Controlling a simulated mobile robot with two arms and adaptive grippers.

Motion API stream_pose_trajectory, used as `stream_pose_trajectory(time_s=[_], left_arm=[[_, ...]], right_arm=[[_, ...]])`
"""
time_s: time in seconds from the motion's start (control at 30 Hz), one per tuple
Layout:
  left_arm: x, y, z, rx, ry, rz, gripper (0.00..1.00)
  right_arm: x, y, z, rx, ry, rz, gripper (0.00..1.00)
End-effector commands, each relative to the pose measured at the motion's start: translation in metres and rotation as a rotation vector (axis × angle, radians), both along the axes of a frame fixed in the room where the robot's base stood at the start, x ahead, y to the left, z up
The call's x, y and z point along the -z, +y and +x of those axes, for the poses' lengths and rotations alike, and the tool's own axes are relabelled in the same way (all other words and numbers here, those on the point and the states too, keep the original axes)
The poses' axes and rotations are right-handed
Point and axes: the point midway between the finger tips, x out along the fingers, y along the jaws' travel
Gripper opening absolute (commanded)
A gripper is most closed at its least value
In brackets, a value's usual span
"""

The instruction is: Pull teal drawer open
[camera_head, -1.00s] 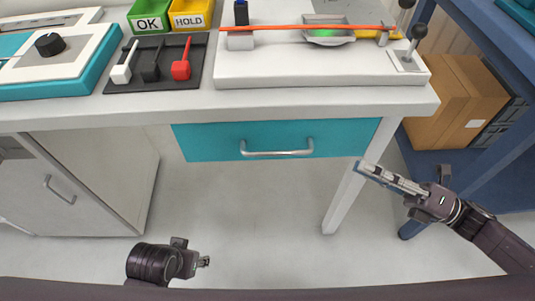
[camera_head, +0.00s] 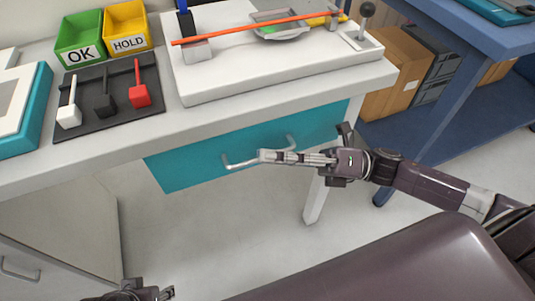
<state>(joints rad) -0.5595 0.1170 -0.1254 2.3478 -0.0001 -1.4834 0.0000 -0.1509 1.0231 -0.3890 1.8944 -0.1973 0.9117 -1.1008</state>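The teal drawer (camera_head: 180,172) sits under the front edge of the white workbench and looks closed. Its silver bar handle (camera_head: 232,164) runs across the front. My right gripper (camera_head: 266,157) reaches in from the right, its long finger over the handle's middle and hiding part of it. I cannot tell whether it touches the handle, and its opening does not show from this side. My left gripper (camera_head: 166,293) is low at the bottom edge, partly cut off, away from the drawer; its opening is unclear.
A blue shelf (camera_head: 455,120) with cardboard boxes stands right. Floor before the drawer is clear.

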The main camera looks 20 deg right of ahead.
Motion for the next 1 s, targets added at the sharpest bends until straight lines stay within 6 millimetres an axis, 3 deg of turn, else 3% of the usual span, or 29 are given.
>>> stream_pose_trajectory(time_s=[0.37, 0.5, 1.0], left_arm=[[-0.0014, 0.0001, 0.0002, 0.000, -0.002, 0.000, 0.40], [-0.0014, 0.0002, 0.0002, 0.000, -0.002, 0.001, 0.40], [-0.0016, 0.0000, 0.0002, -0.001, -0.002, -0.001, 0.40]], right_arm=[[-0.0019, 0.0078, 0.0022, 0.000, 0.001, 0.000, 0.16], [-0.0017, 0.0076, 0.0022, 0.000, 0.001, 0.000, 0.00], [-0.0016, 0.0073, 0.0021, 0.000, 0.001, 0.000, 0.00]])
